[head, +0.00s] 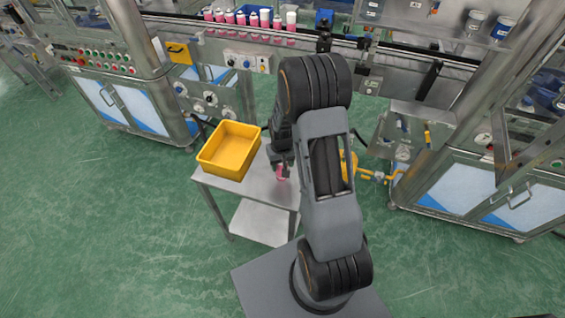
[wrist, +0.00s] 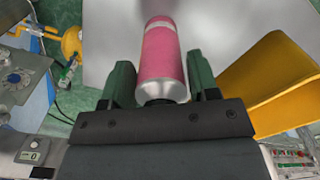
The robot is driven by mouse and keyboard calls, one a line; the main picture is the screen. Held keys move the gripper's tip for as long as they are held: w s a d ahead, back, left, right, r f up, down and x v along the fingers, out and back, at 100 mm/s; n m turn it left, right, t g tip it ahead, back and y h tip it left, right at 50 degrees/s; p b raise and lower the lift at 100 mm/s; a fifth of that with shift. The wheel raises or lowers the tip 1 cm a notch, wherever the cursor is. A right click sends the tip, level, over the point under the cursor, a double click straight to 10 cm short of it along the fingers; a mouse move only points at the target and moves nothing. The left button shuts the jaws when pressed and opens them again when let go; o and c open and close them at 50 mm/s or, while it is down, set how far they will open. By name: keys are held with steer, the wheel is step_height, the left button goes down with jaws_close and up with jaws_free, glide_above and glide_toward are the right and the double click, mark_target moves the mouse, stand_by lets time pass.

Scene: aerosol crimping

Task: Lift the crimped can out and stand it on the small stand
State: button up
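A pink can (wrist: 162,55) with a silvery shoulder and a pale band sits between the two fingers of my gripper (wrist: 161,85) in the wrist view. In the head view a small part of the can (head: 281,173) shows below my gripper (head: 282,160), over the grey top of the small steel stand (head: 262,183). The stand top also shows behind the can in the wrist view (wrist: 215,25). I cannot tell whether the can touches the stand. My arm hides part of this area.
A yellow bin (head: 230,149) stands on the left of the stand top; its wall is close on the right in the wrist view (wrist: 270,85). A yellow device (head: 350,165) is right of my arm. Behind runs a conveyor with several pink cans (head: 253,27). Green floor is clear at left.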

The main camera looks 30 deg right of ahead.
steer(key=o, duration=0.3)
steer(key=shift+o, duration=0.2)
step_height(320, 180, up, 14)
steer(key=shift+b, duration=0.45)
steer(key=shift+f, duration=0.1)
steer(key=s+a+r+n+t, duration=0.1)
steer(key=s+a+r+t, duration=0.1)
steer(key=s+a+r, duration=0.2)
steer(key=s+a+r+t, duration=0.2)
steer(key=s+a+r, duration=0.3)
steer(key=s, duration=0.5)
steer(key=shift+s+r+n, duration=0.25)
steer(key=shift+r+n, duration=0.15)
steer(key=shift+r, duration=0.4)
steer(key=shift+c, duration=0.4)
